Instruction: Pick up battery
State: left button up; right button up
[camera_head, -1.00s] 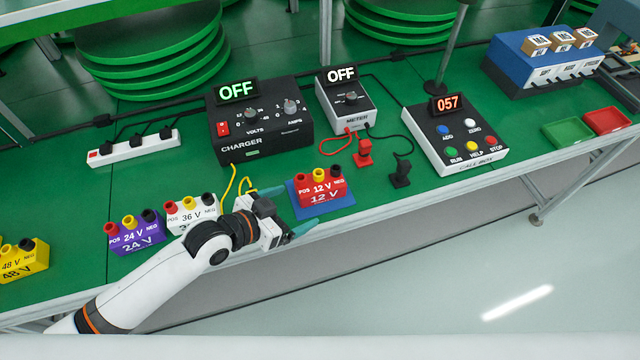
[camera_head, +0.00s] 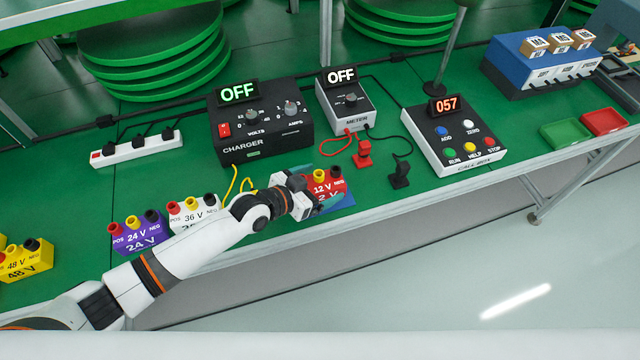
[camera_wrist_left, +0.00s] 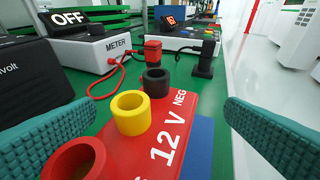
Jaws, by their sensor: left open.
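The red 12 V battery (camera_head: 334,190) sits on a blue mat (camera_head: 346,203) near the table's front edge. In the left wrist view the battery (camera_wrist_left: 150,150) shows red, yellow and black terminals on top. My left gripper (camera_head: 318,187) is at the battery's left end, partly hiding it. Its teal fingers stand apart, one on either side of the battery, open and not closed on it. The purple 24 V battery (camera_head: 140,236), white 36 V battery (camera_head: 197,216) and yellow 48 V battery (camera_head: 30,263) stand to the left. My right gripper is not in view.
A black charger (camera_head: 262,140) reading OFF and a meter (camera_head: 350,108) stand behind. A call box (camera_head: 455,140) is to the right. The table's front edge is close.

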pick_arm(q)
jog(key=shift+x, duration=1.15)
jog(key=shift+s, duration=0.1)
jog(key=c, duration=1.6)
jog(key=shift+r, duration=0.15)
jog(key=shift+c, duration=1)
